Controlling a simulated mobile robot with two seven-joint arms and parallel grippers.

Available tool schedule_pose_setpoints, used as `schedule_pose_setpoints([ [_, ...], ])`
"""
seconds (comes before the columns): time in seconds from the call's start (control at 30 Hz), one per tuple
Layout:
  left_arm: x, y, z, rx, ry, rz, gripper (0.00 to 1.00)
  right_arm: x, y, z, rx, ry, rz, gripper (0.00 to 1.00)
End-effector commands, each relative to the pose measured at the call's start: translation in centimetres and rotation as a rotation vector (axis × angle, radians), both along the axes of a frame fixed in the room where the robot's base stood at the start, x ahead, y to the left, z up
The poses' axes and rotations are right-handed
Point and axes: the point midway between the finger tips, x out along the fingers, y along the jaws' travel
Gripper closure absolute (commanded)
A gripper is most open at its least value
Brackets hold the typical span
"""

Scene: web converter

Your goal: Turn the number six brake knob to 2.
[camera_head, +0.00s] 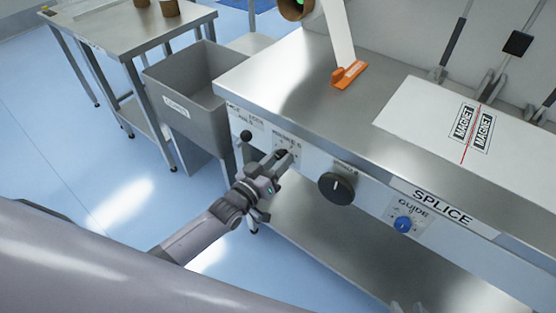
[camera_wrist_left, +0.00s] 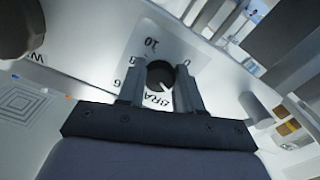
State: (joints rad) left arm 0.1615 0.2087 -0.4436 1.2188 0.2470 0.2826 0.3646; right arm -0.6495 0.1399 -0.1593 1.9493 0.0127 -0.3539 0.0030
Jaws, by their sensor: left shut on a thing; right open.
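A small black brake knob (camera_wrist_left: 160,74) sits on a white dial plate with printed numbers, including 10, and the partly hidden letters "BRA". A pale mark shows on the knob, but its exact setting is hard to read. My left gripper (camera_wrist_left: 161,88) is shut on the knob, with one finger on each side. In the head view my left gripper (camera_head: 283,158) reaches the front panel from the left and hides the knob. Grey tips at the bottom edge look like my right gripper (camera_head: 407,307), open and away from the panel.
A larger black knob (camera_head: 337,188) is right of my left gripper, and a blue guide knob (camera_head: 403,225) is farther right. A black ball-ended lever (camera_head: 246,136) is close on the left. The steel worktop (camera_head: 300,80) overhangs the panel; a grey bin (camera_head: 185,80) stands left.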

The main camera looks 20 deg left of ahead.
Motion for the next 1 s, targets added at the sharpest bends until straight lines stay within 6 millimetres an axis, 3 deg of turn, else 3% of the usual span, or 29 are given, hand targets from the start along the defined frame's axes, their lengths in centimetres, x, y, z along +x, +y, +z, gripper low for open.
schedule_pose_setpoints([
  [0.4, -0.05, -0.04, -0.03, -0.220, 0.081, 0.000, 0.96, -0.01, 0.00, -0.39, 0.000, 0.000, 0.000, 0.57],
  [1.0, -0.03, -0.04, 0.05, -0.267, 0.097, 0.000, 0.96, -0.01, 0.01, -0.44, 0.000, 0.000, 0.000, 0.57],
])
